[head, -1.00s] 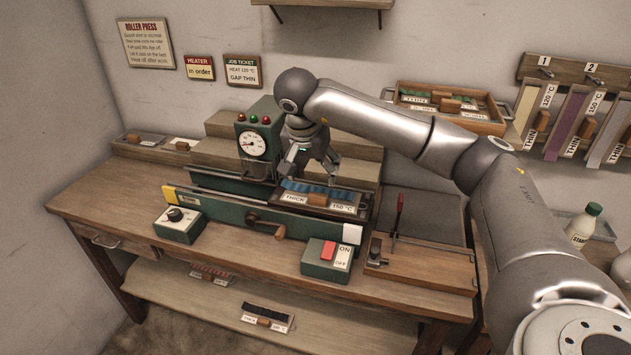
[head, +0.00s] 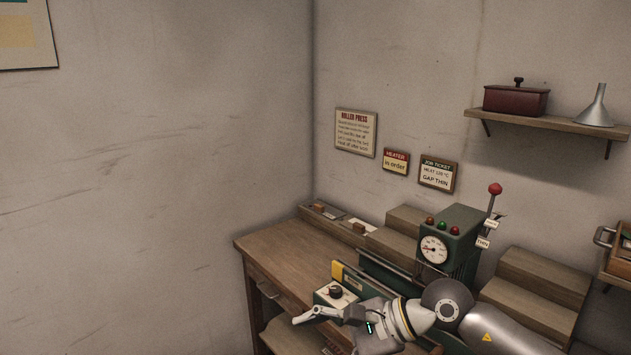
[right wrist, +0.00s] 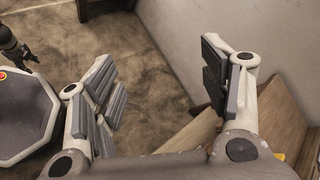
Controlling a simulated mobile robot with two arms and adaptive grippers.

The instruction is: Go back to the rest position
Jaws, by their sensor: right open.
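My right gripper (right wrist: 165,95) is open and empty in the right wrist view, its two padded fingers wide apart over bare floor. In the head view the right gripper (head: 303,317) is low in the picture, in front of the roller press (head: 461,242), and points left past the bench. The press has a round gauge, coloured lamps and a red-knobbed lever. My arm and gripper hide much of the press's front. My left gripper cannot be made out in the head view.
The wooden bench (head: 277,249) has a free left end beside the wall. A box with a dial (head: 336,292) sits close to my gripper. A shelf (head: 545,124) holds a dark red box (head: 516,99) and a funnel (head: 596,107). A wooden tray (head: 618,262) is at the far right.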

